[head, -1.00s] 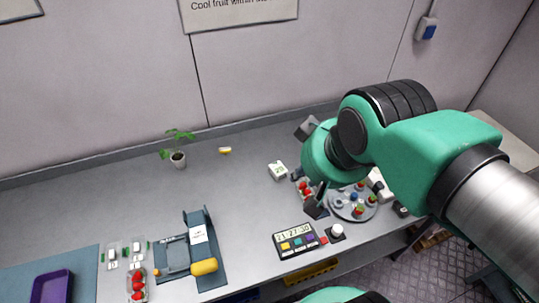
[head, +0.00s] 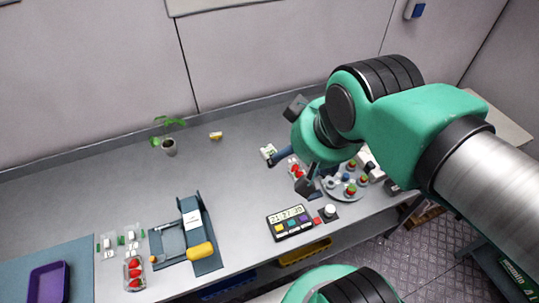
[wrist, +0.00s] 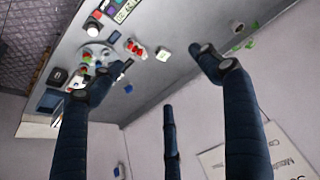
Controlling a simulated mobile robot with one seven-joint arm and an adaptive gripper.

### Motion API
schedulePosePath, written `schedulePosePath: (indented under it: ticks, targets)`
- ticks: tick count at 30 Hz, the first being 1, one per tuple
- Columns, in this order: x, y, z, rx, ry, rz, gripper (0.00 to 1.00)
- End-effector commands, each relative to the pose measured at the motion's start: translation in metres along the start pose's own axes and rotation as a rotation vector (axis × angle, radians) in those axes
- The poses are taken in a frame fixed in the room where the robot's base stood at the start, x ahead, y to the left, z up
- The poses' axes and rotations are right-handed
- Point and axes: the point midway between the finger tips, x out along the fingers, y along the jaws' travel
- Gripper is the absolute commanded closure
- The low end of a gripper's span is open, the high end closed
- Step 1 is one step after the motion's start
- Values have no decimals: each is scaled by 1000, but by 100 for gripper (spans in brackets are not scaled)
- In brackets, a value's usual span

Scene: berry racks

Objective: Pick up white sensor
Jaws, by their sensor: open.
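A small white box-shaped device with a dark marking, which looks like the white sensor (head: 268,151), sits on the grey bench left of my gripper in the head view. It also shows in the wrist view (wrist: 164,52), upper middle, in the gap between two fingers. My gripper (head: 289,173) is open, with dark blue fingers spread wide. One finger appears close to the sensor in the head view; I cannot tell whether it touches. In the wrist view my gripper (wrist: 163,62) holds nothing. My green wrist hides part of the bench behind it.
A timer (head: 290,222) and a round grey plate (head: 345,195) with berries stand near the front edge. A red-berry punnet (head: 296,170) lies just beside the fingers. A potted plant (head: 169,146) and a blue-grey fixture (head: 205,266) stand left.

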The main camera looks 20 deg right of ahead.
Motion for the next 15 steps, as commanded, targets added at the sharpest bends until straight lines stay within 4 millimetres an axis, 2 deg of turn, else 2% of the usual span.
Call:
schedulePosePath:
  ticks: [9, 15]
  targets:
    - [1, 0, -2, -9, -3, 0, 23]
    - [8, 1, -15, -80, -28, -3, 23]
